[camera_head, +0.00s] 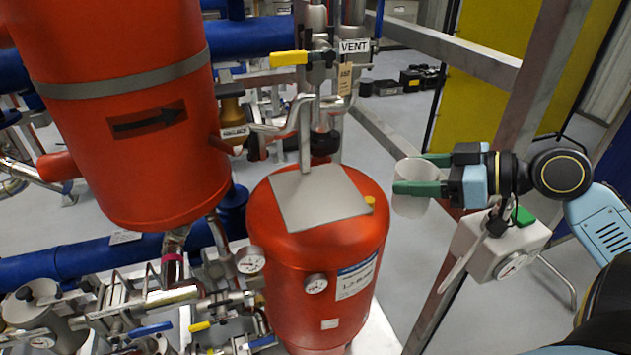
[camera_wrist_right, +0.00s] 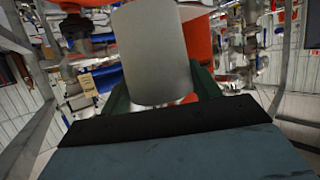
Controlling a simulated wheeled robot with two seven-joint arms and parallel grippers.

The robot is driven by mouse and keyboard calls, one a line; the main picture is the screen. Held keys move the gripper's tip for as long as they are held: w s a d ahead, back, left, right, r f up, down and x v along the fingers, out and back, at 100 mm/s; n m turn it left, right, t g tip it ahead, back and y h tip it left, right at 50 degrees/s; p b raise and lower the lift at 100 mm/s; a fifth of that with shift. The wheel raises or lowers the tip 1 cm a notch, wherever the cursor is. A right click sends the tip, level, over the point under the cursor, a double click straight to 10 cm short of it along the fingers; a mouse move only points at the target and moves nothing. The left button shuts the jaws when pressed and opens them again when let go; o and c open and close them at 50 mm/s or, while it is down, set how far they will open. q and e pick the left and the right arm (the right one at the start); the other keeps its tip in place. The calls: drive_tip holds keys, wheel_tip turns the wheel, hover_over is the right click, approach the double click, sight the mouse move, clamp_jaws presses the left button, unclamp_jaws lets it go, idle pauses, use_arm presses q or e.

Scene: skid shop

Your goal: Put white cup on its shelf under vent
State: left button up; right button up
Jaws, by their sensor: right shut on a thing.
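The white cup (camera_head: 409,188) is held by my right gripper (camera_head: 421,175), whose green fingers close on its sides. It is in the air to the right of the red tank. In the right wrist view the cup (camera_wrist_right: 155,55) stands large between the green fingers (camera_wrist_right: 160,95). A flat grey square plate (camera_head: 320,197), likely the shelf, sits on top of the red tank (camera_head: 325,250). The white VENT label (camera_head: 354,46) hangs above it, beside a yellow-handled valve (camera_head: 289,58). The cup is apart from the plate. My left gripper is not in view.
A larger red vessel (camera_head: 130,110) stands at the left. Vertical pipes (camera_head: 305,130) rise at the plate's back edge. A slanted grey frame post (camera_head: 530,85) and a white gauge box (camera_head: 495,245) are near my right arm. Open air lies between cup and plate.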

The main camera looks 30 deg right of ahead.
drive_tip(key=shift+w+a+r+n+y+p, duration=0.3)
drive_tip(key=shift+w+a+r, duration=0.5)
drive_tip(key=shift+a+r, duration=0.05)
drive_tip(key=p+x, duration=0.1)
drive_tip(key=x, duration=0.4)
drive_tip(key=r+p+x, duration=0.1)
drive_tip(key=x, duration=0.4)
drive_tip(key=p+x, duration=0.2)
drive_tip(key=x, duration=0.4)
drive_tip(key=shift+w+r, duration=0.2)
drive_tip(key=shift+r, duration=0.1)
drive_tip(key=shift+f, duration=0.15)
drive_tip(key=o, duration=1)
drive_tip(key=shift+f, duration=0.1)
drive_tip(key=shift+c, duration=0.2)
